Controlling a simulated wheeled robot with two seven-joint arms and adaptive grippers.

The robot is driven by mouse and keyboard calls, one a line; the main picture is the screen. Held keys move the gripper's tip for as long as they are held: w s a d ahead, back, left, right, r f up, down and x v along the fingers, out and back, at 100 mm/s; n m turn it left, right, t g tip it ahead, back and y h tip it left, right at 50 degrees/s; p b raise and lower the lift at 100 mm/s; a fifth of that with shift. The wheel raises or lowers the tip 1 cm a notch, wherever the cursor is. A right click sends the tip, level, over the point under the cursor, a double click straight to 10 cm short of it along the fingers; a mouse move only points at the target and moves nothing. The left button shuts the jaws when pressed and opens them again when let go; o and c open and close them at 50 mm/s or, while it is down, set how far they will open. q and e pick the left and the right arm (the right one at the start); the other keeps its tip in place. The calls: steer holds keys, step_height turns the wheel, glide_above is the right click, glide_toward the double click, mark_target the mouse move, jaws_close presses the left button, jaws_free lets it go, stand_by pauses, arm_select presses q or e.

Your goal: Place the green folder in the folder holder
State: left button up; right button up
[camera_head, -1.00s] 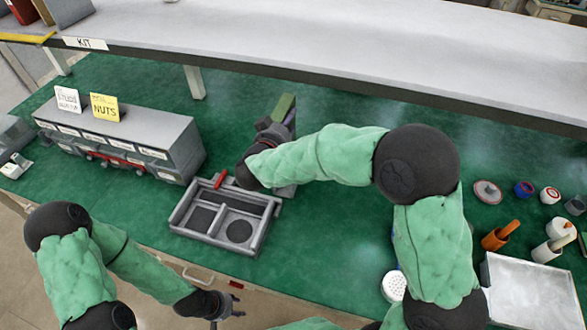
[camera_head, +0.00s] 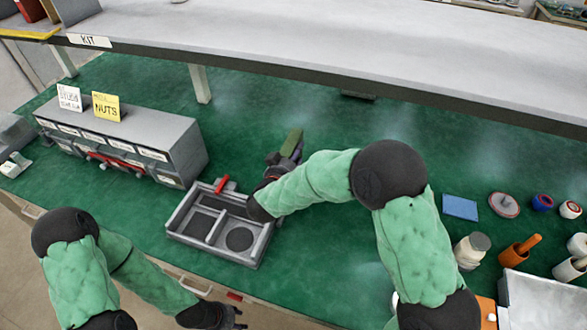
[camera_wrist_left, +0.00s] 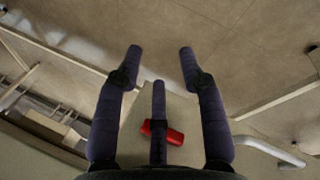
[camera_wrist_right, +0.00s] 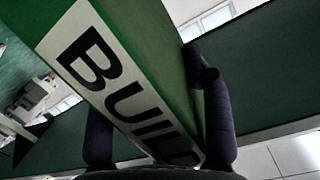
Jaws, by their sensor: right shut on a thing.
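The green folder (camera_head: 291,144) stands tilted above the bench, its lower part hidden behind my right arm in the head view. In the right wrist view the folder (camera_wrist_right: 110,65) fills the middle, with a white label reading "BUILD" on its spine. My right gripper (camera_head: 277,163) is shut on the folder. My left gripper (camera_head: 228,317) is low at the front edge; in the left wrist view its fingers (camera_wrist_left: 160,55) are apart and empty. Upright binders (camera_head: 50,10) stand on the shelf at the far left; I cannot tell whether a folder holder bears them.
A grey divided tray (camera_head: 183,222) lies left of my right gripper. A grey drawer unit (camera_head: 185,150) with note cards stands further left. A raised shelf (camera_head: 300,40) runs along the back. Green bench behind the folder is clear.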

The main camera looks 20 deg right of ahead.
steer(key=shift+f+b, duration=1)
steer(key=shift+f, duration=1.45)
steer(key=shift+f, duration=0.15)
steer(key=o, duration=1.3)
steer(key=shift+s+a+r, duration=0.15)
steer(key=shift+r, duration=0.05)
steer(key=p+v, duration=0.3)
steer(key=v, duration=0.8)
steer(key=shift+s+a, duration=0.15)
steer(key=shift+s, duration=0.15)
